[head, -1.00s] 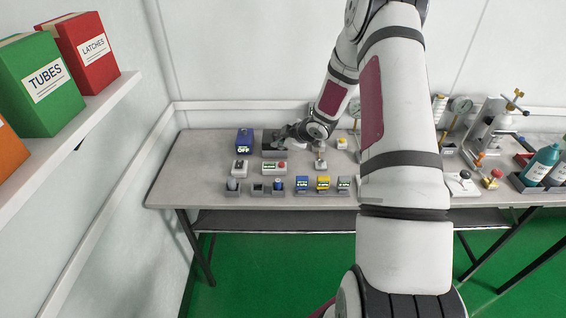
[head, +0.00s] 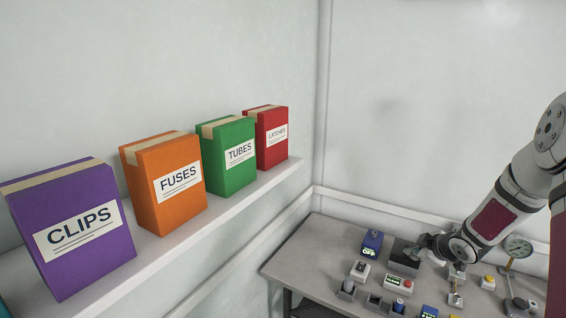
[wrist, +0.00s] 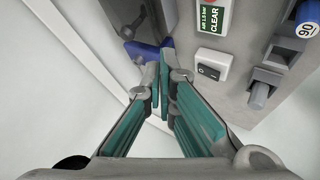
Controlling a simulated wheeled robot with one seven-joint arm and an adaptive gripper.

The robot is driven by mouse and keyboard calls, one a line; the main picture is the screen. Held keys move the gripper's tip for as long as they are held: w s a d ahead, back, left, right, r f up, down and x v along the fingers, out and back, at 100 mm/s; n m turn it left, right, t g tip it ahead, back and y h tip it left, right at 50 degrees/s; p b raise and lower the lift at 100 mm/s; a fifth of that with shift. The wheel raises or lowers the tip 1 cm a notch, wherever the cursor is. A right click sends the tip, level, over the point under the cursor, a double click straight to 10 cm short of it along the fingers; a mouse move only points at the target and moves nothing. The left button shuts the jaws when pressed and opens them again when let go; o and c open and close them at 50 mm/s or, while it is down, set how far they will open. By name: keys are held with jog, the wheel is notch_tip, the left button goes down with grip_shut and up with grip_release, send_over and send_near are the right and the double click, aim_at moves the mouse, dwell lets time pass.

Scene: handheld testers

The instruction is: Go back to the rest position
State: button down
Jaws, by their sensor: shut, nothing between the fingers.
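My gripper (head: 424,240) is over the back part of the bench in the head view, by a dark box (head: 405,254) and to the right of a blue tester (head: 372,242) whose display reads OFF. Whether it touches the dark box cannot be told. In the wrist view its teal fingers (wrist: 166,72) are shut with nothing held between them. A blue object (wrist: 146,54) shows behind the fingertips. My arm reaches in from the right of the head view.
The grey bench (head: 308,262) carries several small devices, including a box with a red button (head: 408,283) and a gauge (head: 518,246). A wall shelf (head: 225,215) at left holds labelled boxes, among them purple CLIPS (head: 75,270) and orange FUSES (head: 165,215).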

jog(key=s+a+r+m+g+h, duration=0.1)
jog(key=s+a+r+m, duration=0.15)
jog(key=s+r, duration=0.4)
jog(key=s+a+r+m+h, duration=0.1)
jog(key=s+a+r+h, duration=0.2)
jog(key=r, duration=0.6)
jog(key=s+a+r+m+g, duration=0.15)
jog(key=s+a+r, duration=0.25)
jog(key=r, duration=0.4)
jog(key=s+a+r+m+y, duration=0.1)
jog(key=s+a, duration=0.3)
jog(key=s, duration=0.4)
jog(key=s+a+r+m+g+y, duration=0.1)
jog(key=s+a+m, duration=0.1)
jog(key=s+a, duration=0.3)
jog(key=s+a+r+m+y, duration=0.1)
jog(key=s+a, duration=0.3)
jog(key=s, duration=0.7)
jog(key=shift+s+a+m+y, duration=0.25)
jog(key=shift+a+m+y, duration=0.1)
jog(key=shift+m, duration=0.15)
jog(key=shift+d+g, duration=0.1)
jog(key=shift+g, duration=0.15)
